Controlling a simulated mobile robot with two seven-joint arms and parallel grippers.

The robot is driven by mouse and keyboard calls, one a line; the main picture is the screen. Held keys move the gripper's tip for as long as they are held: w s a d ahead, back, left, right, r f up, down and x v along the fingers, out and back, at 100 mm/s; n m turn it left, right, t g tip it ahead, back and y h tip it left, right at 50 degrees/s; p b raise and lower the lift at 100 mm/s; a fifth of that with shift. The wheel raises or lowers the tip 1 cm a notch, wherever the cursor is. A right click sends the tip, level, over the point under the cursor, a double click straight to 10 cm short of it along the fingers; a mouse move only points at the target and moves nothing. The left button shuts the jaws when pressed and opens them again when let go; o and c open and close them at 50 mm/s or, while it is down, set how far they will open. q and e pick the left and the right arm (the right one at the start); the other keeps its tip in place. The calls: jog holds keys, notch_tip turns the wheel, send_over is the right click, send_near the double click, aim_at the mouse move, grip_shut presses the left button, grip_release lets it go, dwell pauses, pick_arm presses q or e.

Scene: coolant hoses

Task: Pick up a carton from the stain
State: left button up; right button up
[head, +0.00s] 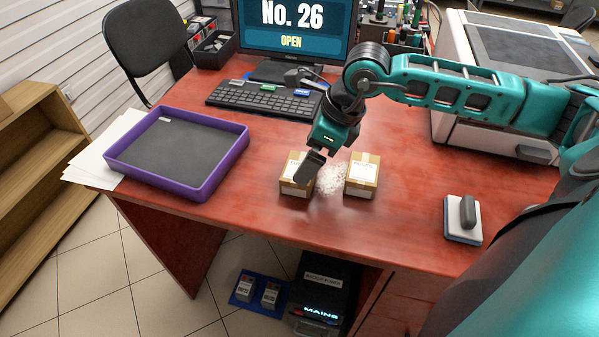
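Two small brown cartons with white labels stand near the front edge of the red desk. The left carton (291,185) and the right carton (362,176) are on either side of a pale, whitish stain (331,181). My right gripper (305,178) points down at the left carton and hides its right part. I cannot tell whether its fingers are open or shut, or whether they touch the carton. My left gripper is not in view.
A purple-rimmed tray (217,178) with a dark, bare floor sits on the left, over white papers (97,165). A keyboard (262,101) and monitor (293,27) stand behind. An eraser-like block (462,222) lies at right. The desk between tray and left carton is clear.

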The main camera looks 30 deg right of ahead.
jog(key=x, duration=0.5)
jog(key=shift+a+r, duration=0.1)
jog(key=shift+a, duration=0.1)
jog(key=shift+c, duration=0.5)
jog(key=c, duration=0.6)
